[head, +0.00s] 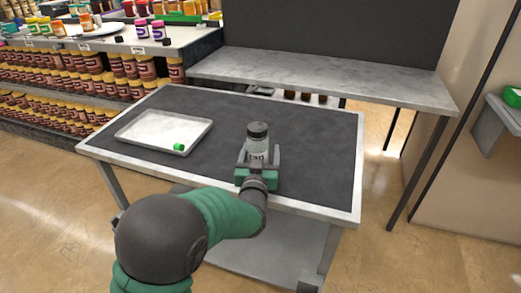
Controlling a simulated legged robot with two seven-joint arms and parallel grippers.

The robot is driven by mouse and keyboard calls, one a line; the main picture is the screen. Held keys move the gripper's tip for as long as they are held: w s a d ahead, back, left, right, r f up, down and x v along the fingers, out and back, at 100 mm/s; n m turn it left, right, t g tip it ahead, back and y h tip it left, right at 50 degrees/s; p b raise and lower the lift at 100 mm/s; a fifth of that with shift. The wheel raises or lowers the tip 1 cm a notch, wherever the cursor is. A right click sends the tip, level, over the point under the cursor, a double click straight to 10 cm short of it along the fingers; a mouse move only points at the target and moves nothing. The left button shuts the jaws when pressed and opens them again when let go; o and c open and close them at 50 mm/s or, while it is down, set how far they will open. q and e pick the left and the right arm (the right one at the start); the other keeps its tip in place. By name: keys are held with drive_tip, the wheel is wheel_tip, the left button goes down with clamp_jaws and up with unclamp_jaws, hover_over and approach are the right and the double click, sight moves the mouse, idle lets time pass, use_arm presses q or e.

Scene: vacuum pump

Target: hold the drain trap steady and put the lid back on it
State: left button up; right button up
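The drain trap appears to be the clear, jar-like vessel (257,148) with a dark cap-like top (257,129), upright on the dark table mat. My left gripper (259,156), on the green arm from the lower left, has one finger on each side of it. The fingers look closed against its body, and the gripper hides its lower part. A small green cap-like piece (179,147) lies on the white tray; I cannot tell whether this is the lid. My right gripper is out of view.
The shallow white tray (139,124) lies on the left of the table (310,138). The mat right of the vessel is clear. A grey bench (330,78) stands behind, shelves of jars (105,75) at the left, and a small wall shelf (492,125) at the right.

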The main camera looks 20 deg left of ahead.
use_arm(q)
drive_tip(key=shift+a, duration=0.4)
drive_tip(key=c, duration=0.5)
drive_tip(key=shift+a, duration=0.15)
drive_tip(key=c, duration=0.4)
drive_tip(key=shift+d, duration=0.2)
drive_tip(key=c, duration=0.5)
drive_tip(key=shift+d, duration=0.1)
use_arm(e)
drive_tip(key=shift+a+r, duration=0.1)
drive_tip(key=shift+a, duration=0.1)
use_arm(q)
drive_tip(key=shift+r, duration=0.1)
